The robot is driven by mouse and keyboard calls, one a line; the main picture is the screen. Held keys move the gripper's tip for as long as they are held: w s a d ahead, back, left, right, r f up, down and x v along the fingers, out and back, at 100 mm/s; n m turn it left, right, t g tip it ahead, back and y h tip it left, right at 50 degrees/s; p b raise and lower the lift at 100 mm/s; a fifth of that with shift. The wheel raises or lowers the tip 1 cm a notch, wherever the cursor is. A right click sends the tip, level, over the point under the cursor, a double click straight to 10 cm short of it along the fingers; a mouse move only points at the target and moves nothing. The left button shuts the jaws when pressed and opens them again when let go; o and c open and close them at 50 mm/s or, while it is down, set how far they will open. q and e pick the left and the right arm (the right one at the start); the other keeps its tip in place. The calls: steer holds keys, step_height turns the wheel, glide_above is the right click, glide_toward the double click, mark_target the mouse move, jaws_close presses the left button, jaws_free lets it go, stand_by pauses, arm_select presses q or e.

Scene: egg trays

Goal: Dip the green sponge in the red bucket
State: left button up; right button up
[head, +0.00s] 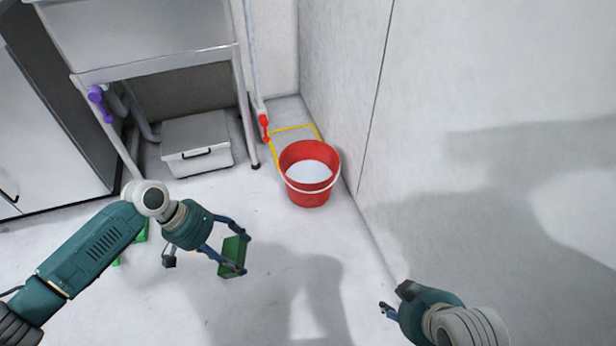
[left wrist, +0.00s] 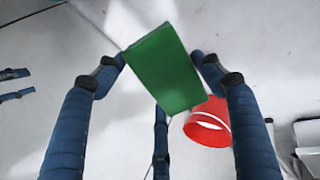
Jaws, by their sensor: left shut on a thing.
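The green sponge (head: 232,255) is held in my left gripper (head: 238,246), which is shut on it, above the floor to the lower left of the bucket. It also shows between the fingers in the left wrist view (left wrist: 165,70). The red bucket (head: 310,196) stands upright on the floor by the wall, with pale liquid inside and a white handle resting along its front. It shows beyond the sponge in the left wrist view (left wrist: 208,125). My right gripper (head: 392,300) is at the lower right, apart from everything; its finger opening is unclear.
A metal sink stand (head: 160,66) is at the upper left, with a grey box (head: 197,145) beneath it. A yellow floor outline (head: 296,129) lies behind the bucket. The wall (head: 440,120) bounds the right. A green thing (head: 141,231) is partly hidden behind my left arm.

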mark_target(235, 259)
arm_select(q)
steer(key=shift+f+b, duration=0.4)
steer(key=shift+f, duration=1.3)
steer(key=shift+f+b, duration=0.35)
steer(key=shift+b, duration=0.05)
arm_select(e)
steer(key=shift+w+a+r+t+y+b, duration=0.75)
steer(key=shift+w+a+r+t, duration=1.45)
steer(key=shift+w+r+t, duration=2.9)
arm_select(q)
step_height(235, 259, down, 11)
steer(key=b, duration=0.4)
arm_select(e)
step_height(235, 259, up, 22)
steer(key=w+a+n+t+y, duration=0.1)
steer(key=a+t+y, duration=0.2)
steer(key=t, duration=0.5)
steer(key=shift+w+r+t+y, duration=0.15)
steer(key=shift+w+t+y, duration=0.25)
steer(key=shift+y, duration=0.35)
arm_select(q)
steer(key=shift+r, duration=0.15)
